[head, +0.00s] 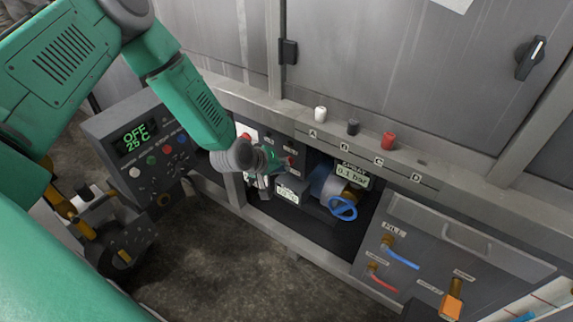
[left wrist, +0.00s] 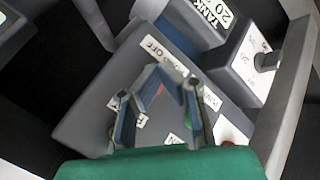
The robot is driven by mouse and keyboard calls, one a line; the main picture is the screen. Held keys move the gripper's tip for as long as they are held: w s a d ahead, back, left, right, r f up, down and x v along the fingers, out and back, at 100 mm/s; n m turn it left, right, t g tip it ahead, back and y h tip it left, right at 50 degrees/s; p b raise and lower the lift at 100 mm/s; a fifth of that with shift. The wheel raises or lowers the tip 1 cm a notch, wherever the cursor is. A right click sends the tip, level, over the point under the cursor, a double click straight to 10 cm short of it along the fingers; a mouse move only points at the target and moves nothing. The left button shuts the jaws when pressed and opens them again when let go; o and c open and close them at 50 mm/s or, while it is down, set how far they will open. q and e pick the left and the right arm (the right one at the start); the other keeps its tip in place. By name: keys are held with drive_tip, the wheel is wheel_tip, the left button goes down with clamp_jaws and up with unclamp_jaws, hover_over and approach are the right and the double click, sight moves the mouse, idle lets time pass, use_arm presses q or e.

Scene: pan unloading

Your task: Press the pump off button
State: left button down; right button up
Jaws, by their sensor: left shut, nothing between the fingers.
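In the left wrist view a dark grey control box (left wrist: 85,115) carries white labels, one reading OFF (left wrist: 158,50). A small red button (left wrist: 160,89) shows partly between my gripper's finger links, and a bit of green (left wrist: 188,121) shows behind them. Whether a fingertip touches a button I cannot tell. In the head view my left gripper (head: 262,182) is shut and empty, in front of the dark control panel (head: 283,143) inside the cabinet recess. A red button (head: 291,160) shows just right of the gripper. My right gripper is not in view.
A control box reading OFF 25 C (head: 137,138) is at left. White, black and red knobs line the ledge (head: 430,172). The floor in front is clear.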

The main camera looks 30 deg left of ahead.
use_arm(q)
drive_tip(key=shift+s, duration=0.1)
drive_tip(key=shift+s+a+p, duration=0.1)
drive_tip(key=shift+s+p, duration=0.3)
drive_tip(key=shift+s, duration=0.4)
drive_tip(key=s+p, duration=0.1)
drive_tip(key=s, duration=0.4)
drive_tip(key=shift+a+p, duration=0.2)
drive_tip(key=shift+p, duration=0.15)
idle(0.4)
